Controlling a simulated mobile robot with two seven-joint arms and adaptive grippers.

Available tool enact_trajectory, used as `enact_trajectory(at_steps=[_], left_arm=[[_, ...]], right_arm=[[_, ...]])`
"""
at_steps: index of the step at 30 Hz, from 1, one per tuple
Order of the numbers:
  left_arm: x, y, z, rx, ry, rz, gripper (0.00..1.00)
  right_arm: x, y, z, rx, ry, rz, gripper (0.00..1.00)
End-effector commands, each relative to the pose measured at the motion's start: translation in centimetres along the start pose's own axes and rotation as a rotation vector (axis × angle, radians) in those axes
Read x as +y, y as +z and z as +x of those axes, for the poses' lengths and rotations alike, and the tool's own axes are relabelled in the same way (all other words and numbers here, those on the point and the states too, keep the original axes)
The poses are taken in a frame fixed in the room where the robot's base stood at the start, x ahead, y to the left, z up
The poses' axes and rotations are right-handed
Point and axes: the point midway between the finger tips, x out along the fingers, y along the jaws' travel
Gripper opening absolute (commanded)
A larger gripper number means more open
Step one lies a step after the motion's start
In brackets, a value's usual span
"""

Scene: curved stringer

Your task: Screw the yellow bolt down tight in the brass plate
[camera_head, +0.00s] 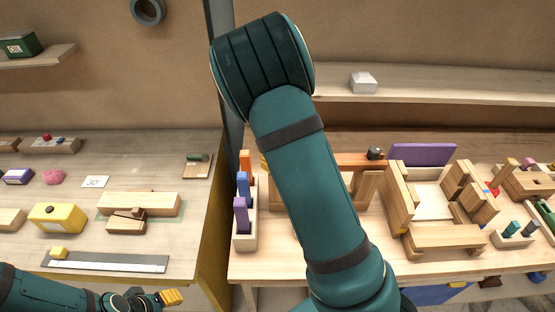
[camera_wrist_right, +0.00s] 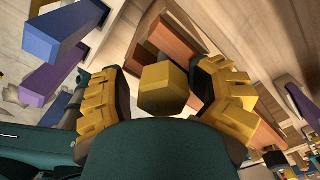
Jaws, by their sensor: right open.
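A yellow block-shaped piece (camera_wrist_right: 163,88), which looks like the yellow bolt's head, shows in the right wrist view. My right gripper (camera_wrist_right: 165,72) is open, with one yellow-padded finger on each side of it. I see gaps beside the piece, so the fingers do not appear to grip it. The brass plate is not clearly visible. In the head view my teal right arm crosses the middle and hides my right gripper and what lies behind it. My left gripper (camera_head: 158,299) is low at the left, away from the bolt; its jaw opening is unclear.
A rack (camera_head: 245,238) with orange, blue and purple blocks stands left of my right arm. Wooden fixtures (camera_head: 450,240) and a purple panel (camera_head: 422,154) stand right of it. The left table holds a yellow box (camera_head: 57,217) and a grey strip (camera_head: 110,263).

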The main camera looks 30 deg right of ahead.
Motion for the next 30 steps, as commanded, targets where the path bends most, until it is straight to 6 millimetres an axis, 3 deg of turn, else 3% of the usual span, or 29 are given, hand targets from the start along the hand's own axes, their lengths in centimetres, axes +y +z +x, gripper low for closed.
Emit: enact_trajectory(at_steps=[18, 23, 30], left_arm=[[0.0, 0.0, 0.1, 0.000, 0.000, 0.000, 0.47], [0.0, 0.0, 0.0, 0.000, 0.000, 0.000, 0.47], [0.0, 0.0, 0.0, 0.000, 0.000, 0.000, 0.47]], right_arm=[[-0.3, -0.3, -0.1, 0.005, -0.004, 0.006, 0.85], [-0.1, -0.1, -2.2, 0.000, -0.005, 0.002, 0.85], [0.2, -0.1, -7.4, -0.004, -0.006, 0.000, 0.85]])
